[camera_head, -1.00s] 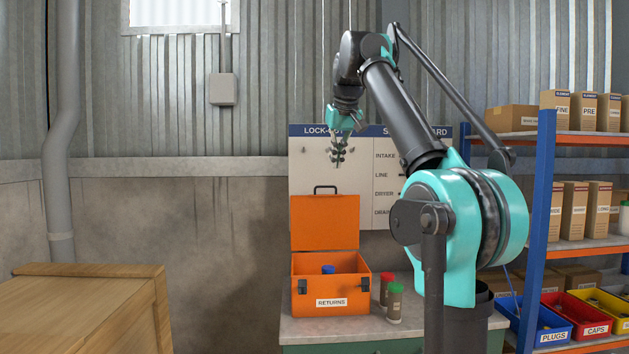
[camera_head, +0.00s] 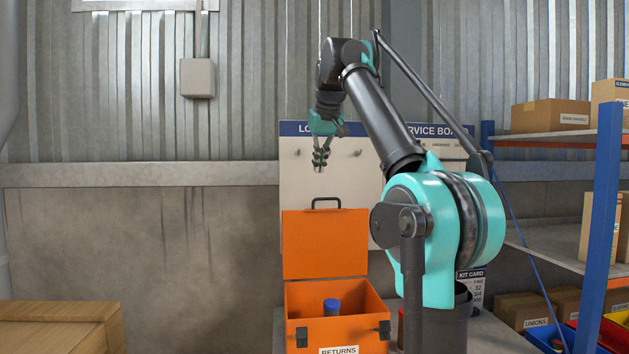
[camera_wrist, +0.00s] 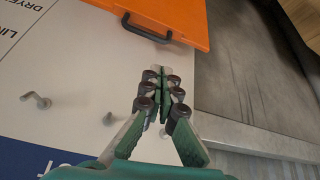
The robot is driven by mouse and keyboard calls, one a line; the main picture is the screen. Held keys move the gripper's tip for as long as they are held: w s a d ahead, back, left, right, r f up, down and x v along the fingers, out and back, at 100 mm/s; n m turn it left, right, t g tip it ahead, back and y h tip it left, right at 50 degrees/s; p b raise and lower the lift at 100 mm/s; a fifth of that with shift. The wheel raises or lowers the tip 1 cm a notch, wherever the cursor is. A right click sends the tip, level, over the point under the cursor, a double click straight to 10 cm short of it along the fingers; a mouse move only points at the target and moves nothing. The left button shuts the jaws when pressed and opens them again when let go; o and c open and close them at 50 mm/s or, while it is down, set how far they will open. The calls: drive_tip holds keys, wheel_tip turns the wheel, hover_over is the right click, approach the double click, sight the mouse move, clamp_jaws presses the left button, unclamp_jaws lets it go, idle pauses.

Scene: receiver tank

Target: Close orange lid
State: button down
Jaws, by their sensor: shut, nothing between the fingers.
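The orange lid (camera_head: 325,244) stands upright, open, at the back of the orange box (camera_head: 365,330), which bears a RETURNS label. A black handle (camera_head: 326,201) is on the lid's top edge. My gripper (camera_head: 321,160) is above the lid, apart from it, in front of the board. In the wrist view my gripper (camera_wrist: 160,92) is shut and empty, and the lid (camera_wrist: 180,18) with its handle (camera_wrist: 146,28) shows beyond the fingertips. A blue-capped item (camera_head: 332,307) stands inside the box.
The box stands on a bench (camera_head: 490,335). A lock-out service board (camera_head: 300,175) with hooks is behind it. A blue-framed shelf (camera_head: 595,230) with cartons and bins stands at right. A wooden crate (camera_head: 60,312) is at lower left.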

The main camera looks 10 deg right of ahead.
drive_tip(key=x, duration=0.9)
drive_tip(key=shift+w+f, duration=0.1)
drive_tip(key=shift+f, duration=0.1)
